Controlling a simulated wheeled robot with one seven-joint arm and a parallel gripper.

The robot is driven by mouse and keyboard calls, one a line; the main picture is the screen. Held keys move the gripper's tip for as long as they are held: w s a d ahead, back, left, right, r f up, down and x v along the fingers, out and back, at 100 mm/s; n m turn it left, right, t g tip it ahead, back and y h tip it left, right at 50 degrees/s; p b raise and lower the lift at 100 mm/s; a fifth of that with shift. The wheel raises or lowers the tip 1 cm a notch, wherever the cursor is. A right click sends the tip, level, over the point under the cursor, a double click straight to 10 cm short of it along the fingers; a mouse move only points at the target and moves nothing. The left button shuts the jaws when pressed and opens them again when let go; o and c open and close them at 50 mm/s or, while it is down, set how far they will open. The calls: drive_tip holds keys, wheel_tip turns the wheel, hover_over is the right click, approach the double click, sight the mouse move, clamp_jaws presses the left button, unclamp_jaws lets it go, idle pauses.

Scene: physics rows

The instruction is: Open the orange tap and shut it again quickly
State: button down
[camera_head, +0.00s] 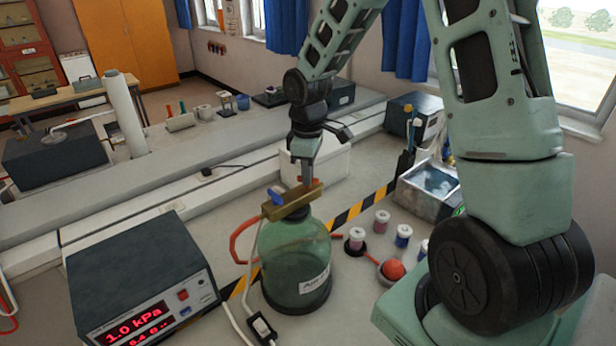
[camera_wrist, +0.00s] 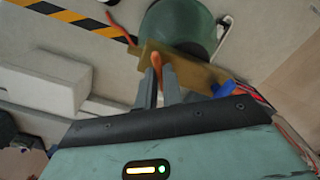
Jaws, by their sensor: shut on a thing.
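A green glass bottle (camera_head: 295,262) with a pale label stands on the bench, and a brass block (camera_head: 293,202) sits on its top. The bottle also shows at the top of the wrist view (camera_wrist: 178,22). A blue tap (camera_head: 276,197) is on the block's left part. The orange tap (camera_wrist: 156,62) is at the block's other end, between my fingers in the wrist view. My gripper (camera_head: 306,182) points down at that end and is shut on the orange tap. The fingers hide part of the tap.
A grey meter box (camera_head: 142,278) with a red display reading 1.0 kPa stands left of the bottle. An orange hose (camera_head: 240,243) and a cable with a switch (camera_head: 262,327) lie close to the bottle.

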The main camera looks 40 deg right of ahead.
idle(0.3)
drive_tip(key=shift+f+m+b, duration=0.1)
drive_tip(key=shift+m+b, duration=0.3)
drive_tip(key=shift+m, duration=0.6)
drive_tip(key=m, duration=0.3)
drive_tip(key=shift+b, duration=0.3)
drive_tip(key=c, duration=1.9)
unclamp_jaws()
drive_tip(key=shift+m, duration=0.9)
drive_tip(key=shift+o, duration=1.1)
wheel_tip(320, 180, up, 9)
drive_tip(key=p, duration=0.7)
drive_tip(key=shift+p, duration=0.3)
